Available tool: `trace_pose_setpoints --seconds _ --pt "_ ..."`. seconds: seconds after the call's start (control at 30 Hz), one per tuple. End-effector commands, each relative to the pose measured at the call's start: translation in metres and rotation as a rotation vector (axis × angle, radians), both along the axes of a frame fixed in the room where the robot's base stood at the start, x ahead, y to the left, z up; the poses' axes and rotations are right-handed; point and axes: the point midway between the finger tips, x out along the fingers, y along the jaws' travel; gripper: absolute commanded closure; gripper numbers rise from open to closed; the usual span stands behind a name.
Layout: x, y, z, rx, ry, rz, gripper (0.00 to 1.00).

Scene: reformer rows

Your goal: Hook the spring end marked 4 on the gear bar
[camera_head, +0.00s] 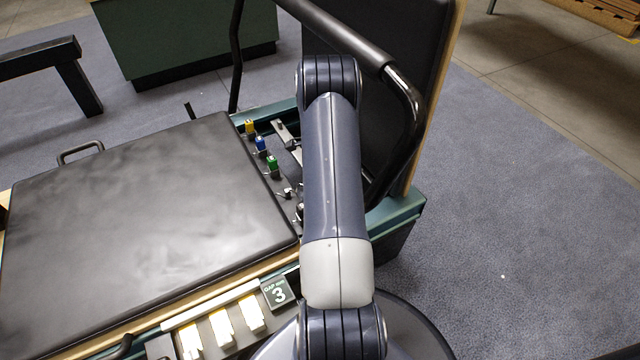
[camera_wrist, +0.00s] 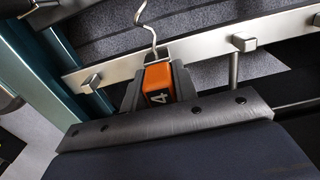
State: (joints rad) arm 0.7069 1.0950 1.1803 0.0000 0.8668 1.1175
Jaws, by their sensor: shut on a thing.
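The spring end marked 4 is an orange block (camera_wrist: 158,84) with a white 4, in the middle of the wrist view. My gripper (camera_wrist: 156,88) is shut on it, one dark finger on each side. A bent wire hook (camera_wrist: 153,35) rises from the block and its curled tip shows above the gear bar. The gear bar (camera_wrist: 208,48) is a silver strip with square pegs, running slantwise behind the block. The hook overlaps the bar between two pegs; I cannot tell whether it touches. In the head view my arm hides the gripper and the orange block.
Yellow (camera_head: 249,127), blue (camera_head: 261,143) and green (camera_head: 272,163) spring ends stand in a row left of my arm. A black padded carriage (camera_head: 150,215) fills the left. A black bar (camera_head: 335,35) arches behind my arm.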

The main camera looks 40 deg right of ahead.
Motion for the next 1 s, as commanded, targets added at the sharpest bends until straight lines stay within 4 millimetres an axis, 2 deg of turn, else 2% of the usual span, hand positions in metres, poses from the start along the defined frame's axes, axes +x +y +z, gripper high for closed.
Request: trace_pose_setpoints --seconds 0.17,0.2,0.47,0.77,0.87,1.0 --pt "0.000 0.000 -0.006 0.000 0.000 0.000 0.91" --pt "0.000 0.000 -0.005 0.000 -0.001 0.000 0.69" --pt "0.000 0.000 -0.005 0.000 0.000 0.000 0.48" --pt "0.000 0.000 -0.001 -0.001 -0.001 0.000 0.47" --pt "0.001 -0.001 0.012 -0.003 -0.002 0.000 0.47" --pt "0.001 -0.001 0.041 -0.003 -0.003 0.000 0.47"
